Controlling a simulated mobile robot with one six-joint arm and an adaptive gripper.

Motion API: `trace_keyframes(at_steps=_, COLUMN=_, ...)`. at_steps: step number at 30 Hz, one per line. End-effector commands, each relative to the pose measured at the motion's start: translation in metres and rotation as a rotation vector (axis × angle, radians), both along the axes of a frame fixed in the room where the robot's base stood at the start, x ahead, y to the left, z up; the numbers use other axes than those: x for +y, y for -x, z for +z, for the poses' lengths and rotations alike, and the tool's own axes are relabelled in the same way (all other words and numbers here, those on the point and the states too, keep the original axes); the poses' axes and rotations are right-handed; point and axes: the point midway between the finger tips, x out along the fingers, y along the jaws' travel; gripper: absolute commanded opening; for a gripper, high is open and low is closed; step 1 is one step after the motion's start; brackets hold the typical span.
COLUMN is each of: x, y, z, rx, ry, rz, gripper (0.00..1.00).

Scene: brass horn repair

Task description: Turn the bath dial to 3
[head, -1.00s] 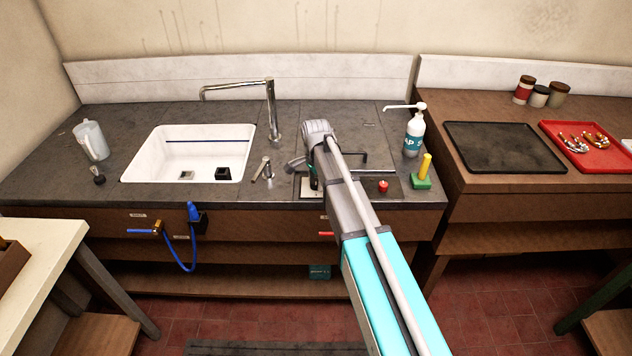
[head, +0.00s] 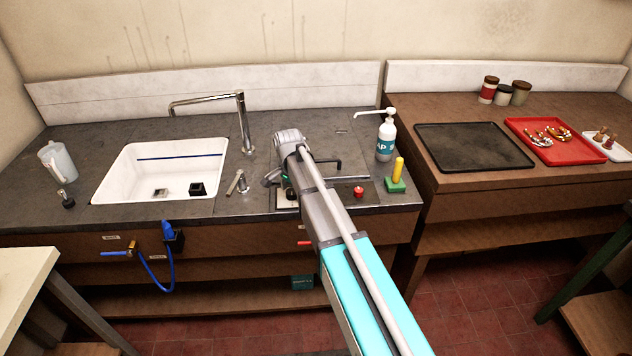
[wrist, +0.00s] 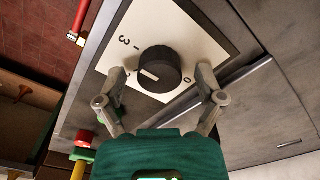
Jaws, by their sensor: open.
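The bath dial is a round black knob (wrist: 158,69) with a short white pointer line, on a white plate (wrist: 180,25) with a dark border. My gripper (wrist: 161,73) is open, with one finger on each side of the knob. I cannot tell whether the fingers touch it. In the head view my arm largely covers the plate (head: 282,201) at the counter's front edge.
A red button (head: 359,191) and a green block with a yellow peg (head: 398,172) stand right of the dial. A soap bottle (head: 386,140) is behind them. The white sink (head: 115,180) and tap (head: 243,120) are to the left. A red-handled valve shows in the wrist view (wrist: 74,38).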

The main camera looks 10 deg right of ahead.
Motion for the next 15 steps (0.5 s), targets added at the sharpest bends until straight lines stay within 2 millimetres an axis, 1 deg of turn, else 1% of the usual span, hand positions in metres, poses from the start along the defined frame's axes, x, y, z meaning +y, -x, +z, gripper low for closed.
trace_keyframes(at_steps=15, x=0.0002, y=-0.0001, z=0.0000, rx=0.000, ry=0.000, rz=0.332, gripper=0.87)
